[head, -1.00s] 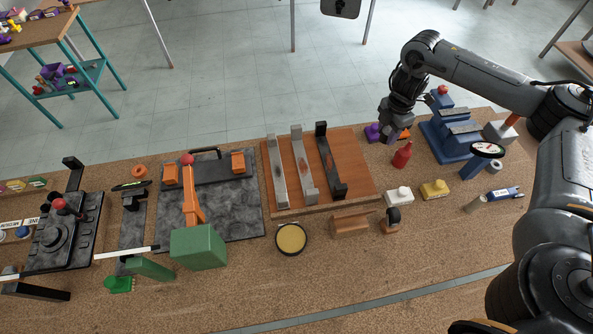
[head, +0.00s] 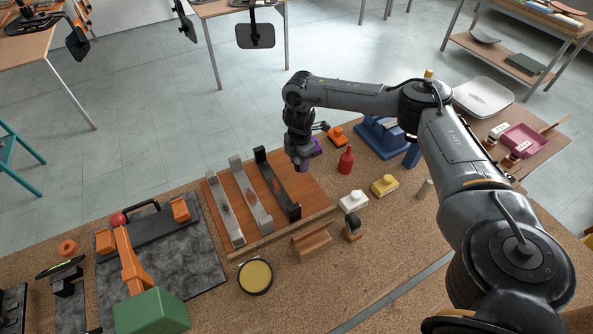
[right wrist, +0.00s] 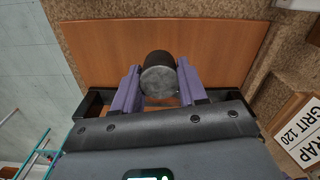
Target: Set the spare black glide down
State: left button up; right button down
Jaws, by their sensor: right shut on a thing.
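My right gripper (head: 304,166) hangs over the far right part of the brown wooden board (head: 311,199), beside the black bar. In the right wrist view its purple fingers (right wrist: 158,88) are shut on the black glide (right wrist: 158,79), a short dark cylinder with a grey face. The glide is held over bare wood of the board (right wrist: 215,45); I cannot tell whether it touches. In the head view the glide is hidden by the gripper. My left gripper is not in view.
Two grey bars (head: 250,197) and a black bar (head: 276,184) lie across the board. A red bottle (head: 346,160), an orange object (head: 338,135) and a blue stand (head: 383,138) are to the right.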

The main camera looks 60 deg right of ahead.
aim_at(297, 177)
jog(key=shift+w+a+f, duration=0.2)
jog(key=shift+w+f, duration=0.05)
jog(key=shift+w, duration=0.05)
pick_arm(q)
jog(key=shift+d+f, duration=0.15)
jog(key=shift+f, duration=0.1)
pick_arm(e)
jog(key=shift+f, duration=2)
jog(key=c, duration=0.8)
grip_release()
jog(key=shift+o, duration=1)
jog(key=shift+f, duration=0.1)
